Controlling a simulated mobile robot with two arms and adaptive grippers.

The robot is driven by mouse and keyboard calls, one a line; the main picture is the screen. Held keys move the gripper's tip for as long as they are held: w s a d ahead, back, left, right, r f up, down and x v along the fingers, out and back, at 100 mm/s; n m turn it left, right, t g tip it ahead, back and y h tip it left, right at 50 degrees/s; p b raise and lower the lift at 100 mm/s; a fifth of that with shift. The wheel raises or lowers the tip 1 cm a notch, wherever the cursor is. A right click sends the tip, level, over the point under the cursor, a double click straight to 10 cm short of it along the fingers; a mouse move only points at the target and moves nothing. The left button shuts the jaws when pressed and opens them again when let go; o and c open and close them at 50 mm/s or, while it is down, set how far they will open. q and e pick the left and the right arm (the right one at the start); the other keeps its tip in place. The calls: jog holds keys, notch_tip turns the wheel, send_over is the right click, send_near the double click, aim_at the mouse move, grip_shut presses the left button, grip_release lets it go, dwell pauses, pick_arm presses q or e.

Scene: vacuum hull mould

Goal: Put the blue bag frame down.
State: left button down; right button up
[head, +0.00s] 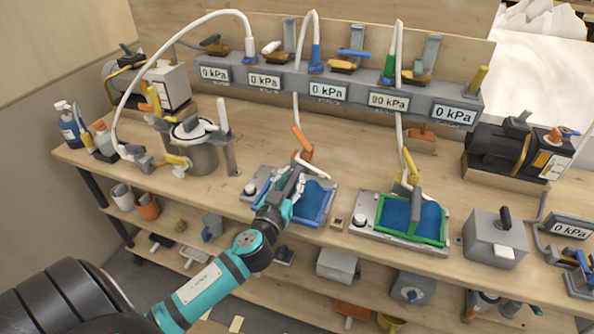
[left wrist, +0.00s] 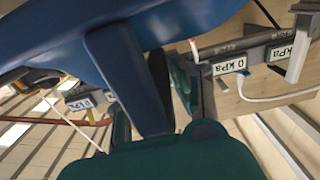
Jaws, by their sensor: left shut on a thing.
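The blue bag frame (head: 327,207) is a blue rectangular rim with a blue sheet inside, at the grey mould plate (head: 250,188) left of centre on the bench. My left gripper (head: 290,186) reaches over its left side and is shut on it. The arm and gripper cover the frame's left part. Whether the frame touches the plate I cannot tell. In the left wrist view a large blue surface (left wrist: 215,22) fills the top, close above the fingers (left wrist: 155,95). My right gripper is in neither view.
A green frame (head: 443,228) with a blue sheet lies on another plate to the right. An orange-handled valve (head: 302,143) and white hose stand behind the blue frame. A metal pot (head: 197,150) stands to the left, a grey box (head: 495,238) to the right. Gauges (head: 328,91) line the back.

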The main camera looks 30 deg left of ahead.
pick_arm(q)
jog(key=x, duration=0.3)
jog(key=a+x, duration=0.1)
jog(key=x, duration=0.2)
jog(key=shift+f+p, duration=0.2)
jog(key=shift+p, duration=0.1)
jog(key=f, duration=0.1)
jog(key=w+f, duration=0.1)
jog(key=f, duration=0.1)
jog(key=shift+w+a+b, duration=0.15)
jog(key=shift+a+b, duration=0.2)
jog(key=shift+b, duration=0.05)
jog(key=shift+f, duration=0.15)
jog(key=shift+f, duration=0.1)
jog(key=c, duration=1.1)
grip_release()
jog(key=shift+c, duration=0.2)
